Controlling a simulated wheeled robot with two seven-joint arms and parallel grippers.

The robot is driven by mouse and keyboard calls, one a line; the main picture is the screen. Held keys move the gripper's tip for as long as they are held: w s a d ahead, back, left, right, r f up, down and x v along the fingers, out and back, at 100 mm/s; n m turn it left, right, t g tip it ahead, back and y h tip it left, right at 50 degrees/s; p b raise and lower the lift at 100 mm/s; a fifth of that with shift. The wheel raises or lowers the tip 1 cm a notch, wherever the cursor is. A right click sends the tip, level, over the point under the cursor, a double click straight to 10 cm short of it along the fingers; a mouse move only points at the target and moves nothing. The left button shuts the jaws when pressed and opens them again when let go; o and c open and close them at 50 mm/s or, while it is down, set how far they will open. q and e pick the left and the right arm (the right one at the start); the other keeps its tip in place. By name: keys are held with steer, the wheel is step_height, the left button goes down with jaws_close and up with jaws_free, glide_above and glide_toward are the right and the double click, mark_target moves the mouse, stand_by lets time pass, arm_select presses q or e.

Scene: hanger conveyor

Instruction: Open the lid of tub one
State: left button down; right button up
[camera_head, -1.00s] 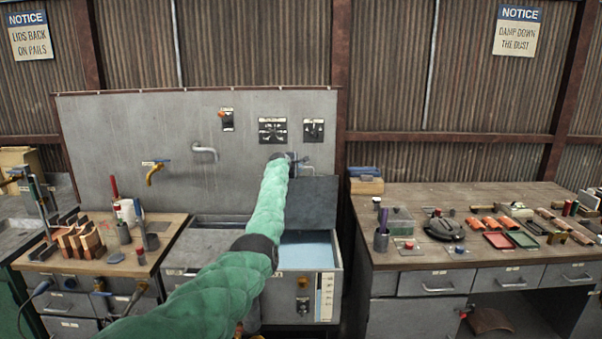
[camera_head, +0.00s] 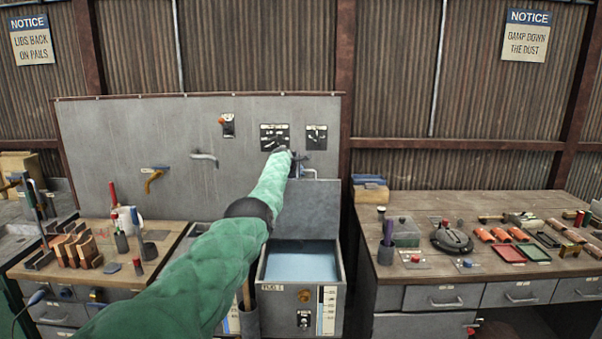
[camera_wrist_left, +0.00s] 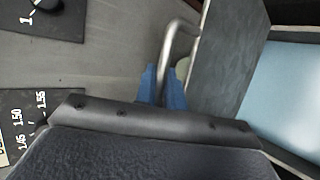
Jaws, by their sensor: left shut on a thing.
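Tub one (camera_head: 334,292), a grey metal tub with a label on its front, stands open with pale blue liquid inside. Its grey lid (camera_head: 318,208) stands raised, close to upright, at the tub's back edge near the wall panel. My left gripper (camera_head: 297,166) is at the lid's top edge, partly hidden by my green-sleeved arm. In the left wrist view, its blue fingers (camera_wrist_left: 163,88) are shut on a bent metal bar, which looks like the lid's handle (camera_wrist_left: 180,35). The lid (camera_wrist_left: 228,55) and the liquid show to its right. My right gripper is out of view.
A grey wall panel (camera_head: 110,140) with spouts and switches rises behind the tub. A bench (camera_head: 365,225) with tools and trays stands to the right. A tool-covered bench (camera_head: 92,268) stands to the left. My arm crosses the left part of the tub area.

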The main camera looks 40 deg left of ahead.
arm_select(q)
steer(key=c, duration=1.5)
jaws_free()
steer(key=shift+f, duration=0.1)
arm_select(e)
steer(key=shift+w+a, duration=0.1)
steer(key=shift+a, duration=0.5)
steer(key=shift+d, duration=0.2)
